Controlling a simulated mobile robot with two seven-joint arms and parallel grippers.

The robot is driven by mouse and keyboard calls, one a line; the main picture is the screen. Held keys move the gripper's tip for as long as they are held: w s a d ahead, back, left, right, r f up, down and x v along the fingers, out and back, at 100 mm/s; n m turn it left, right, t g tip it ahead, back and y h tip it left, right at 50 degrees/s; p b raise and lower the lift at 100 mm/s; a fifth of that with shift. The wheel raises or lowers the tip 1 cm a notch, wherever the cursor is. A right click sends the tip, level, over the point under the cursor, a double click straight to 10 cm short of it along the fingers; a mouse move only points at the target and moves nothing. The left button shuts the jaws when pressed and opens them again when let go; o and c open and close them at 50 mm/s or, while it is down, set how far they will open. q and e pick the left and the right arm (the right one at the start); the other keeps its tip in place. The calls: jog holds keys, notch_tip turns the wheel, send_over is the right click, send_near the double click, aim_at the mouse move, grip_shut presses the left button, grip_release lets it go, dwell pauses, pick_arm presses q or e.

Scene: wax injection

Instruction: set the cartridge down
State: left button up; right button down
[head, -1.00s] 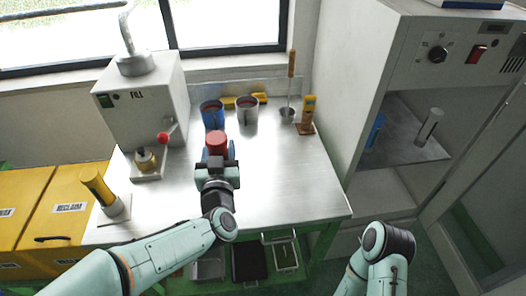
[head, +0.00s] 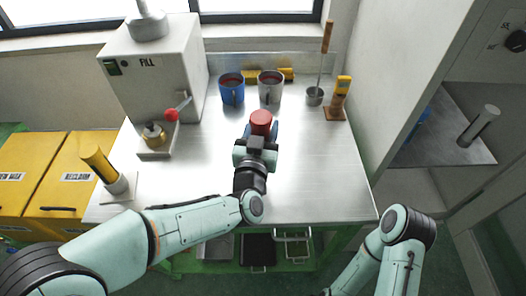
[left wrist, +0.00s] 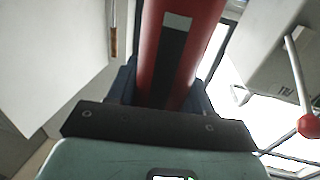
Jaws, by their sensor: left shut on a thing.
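My left gripper (head: 260,133) is shut on the red cartridge (head: 261,121) over the middle of the metal table, in front of two cups. The cartridge's red round top faces the head camera; whether its base touches the table is hidden. In the left wrist view the cartridge (left wrist: 177,60) is a red cylinder with a dark strip and a grey patch, between the blue fingers. My right gripper is out of view; only part of the right arm shows at the lower right.
On the metal table (head: 305,180) stand a blue cup (head: 231,92), a grey cup (head: 270,91), a ladle (head: 315,95), a yellow-topped brown holder (head: 336,105) and a yellow cylinder (head: 98,163). The FILL machine (head: 153,75) with its red-knobbed lever is at left. The table's right front is clear.

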pick_arm(q)
jog(key=shift+f+b, duration=0.7)
jog(key=shift+f, duration=2.8)
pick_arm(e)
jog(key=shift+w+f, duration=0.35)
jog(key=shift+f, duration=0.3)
pick_arm(q)
jog(key=shift+f, duration=0.15)
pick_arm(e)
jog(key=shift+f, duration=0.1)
pick_arm(q)
jog(key=o, duration=1.2)
jog(key=s, duration=0.4)
jog(key=s+a+b, duration=0.1)
jog(key=s, duration=0.3)
jog(key=s+a, duration=0.1)
jog(key=s, duration=0.2)
jog(key=shift+s+a, duration=0.2)
jog(key=shift+s, duration=0.2)
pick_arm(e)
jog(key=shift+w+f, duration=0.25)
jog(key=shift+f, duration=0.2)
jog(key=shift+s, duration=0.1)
